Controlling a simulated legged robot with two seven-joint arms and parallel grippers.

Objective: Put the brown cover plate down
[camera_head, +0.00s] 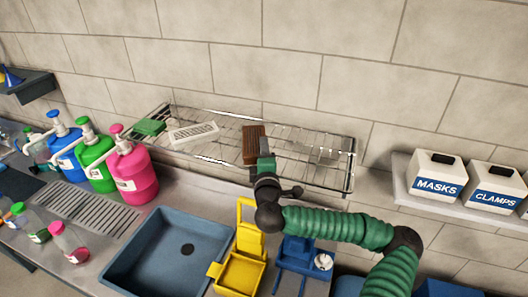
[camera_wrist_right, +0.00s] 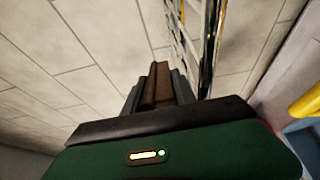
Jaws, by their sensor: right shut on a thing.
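The brown cover plate (camera_head: 253,141) is a dark brown, ribbed slab, seen in the head view at the middle of the wire rack (camera_head: 325,173). My right gripper (camera_head: 265,163) is shut on its near end. In the right wrist view the brown plate (camera_wrist_right: 158,84) stands between the two grey fingers and points away from the palm. The plate is over the rack's wires; I cannot tell whether it touches them. My left gripper is not in view.
A white slotted plate (camera_head: 194,133) and a green block (camera_head: 149,127) lie on the rack's left part. Its right part is free. Pump bottles (camera_head: 133,172) stand left, a blue sink (camera_head: 166,250) and yellow holder (camera_head: 240,270) in front, white boxes (camera_head: 437,175) on a shelf right.

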